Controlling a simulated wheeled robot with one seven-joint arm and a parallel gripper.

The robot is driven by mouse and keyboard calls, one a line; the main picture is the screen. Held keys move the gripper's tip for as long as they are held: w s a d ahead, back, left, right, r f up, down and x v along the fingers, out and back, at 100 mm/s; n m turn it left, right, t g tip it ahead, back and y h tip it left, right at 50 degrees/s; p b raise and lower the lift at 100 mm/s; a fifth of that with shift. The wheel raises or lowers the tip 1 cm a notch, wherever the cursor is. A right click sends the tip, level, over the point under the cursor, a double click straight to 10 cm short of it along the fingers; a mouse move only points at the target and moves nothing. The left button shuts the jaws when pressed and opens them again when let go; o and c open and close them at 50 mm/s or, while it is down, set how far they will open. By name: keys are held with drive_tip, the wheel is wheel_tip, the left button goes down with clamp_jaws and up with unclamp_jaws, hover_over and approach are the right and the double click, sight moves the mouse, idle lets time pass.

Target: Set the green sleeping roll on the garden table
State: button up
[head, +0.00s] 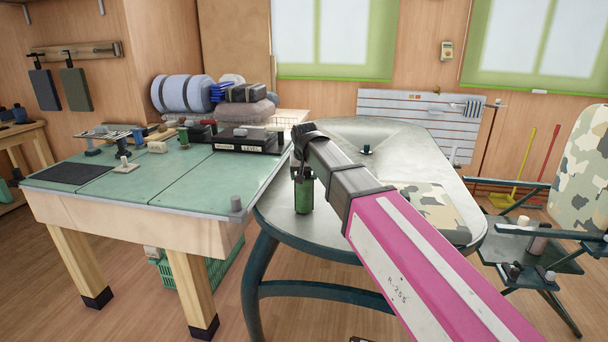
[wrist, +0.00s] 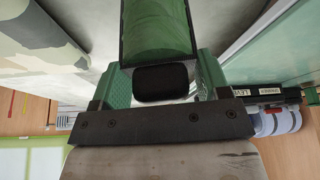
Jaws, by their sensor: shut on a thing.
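The green sleeping roll (head: 304,198) hangs upright below my gripper (head: 302,172), over the near left part of the garden table. The garden table (head: 300,232) is a grey, rounded top on dark green legs. In the wrist view the roll (wrist: 158,38) lies between the two green fingers of my gripper (wrist: 160,75), which is shut on it. A dark band edges the roll. I cannot tell whether its lower end touches the tabletop. My pink and grey arm hides part of the table.
A folded camouflage cushion (head: 440,208) lies on the garden table's right side. A small dark item (head: 366,150) stands farther back. A camouflage chair (head: 583,170) stands right.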

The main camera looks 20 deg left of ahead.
drive_tip(key=shift+f, duration=0.4)
drive_tip(key=o, duration=1.2)
drive_tip(key=v, duration=1)
drive_tip(key=shift+s+r, duration=0.15)
drive_tip(key=shift+r, duration=0.25)
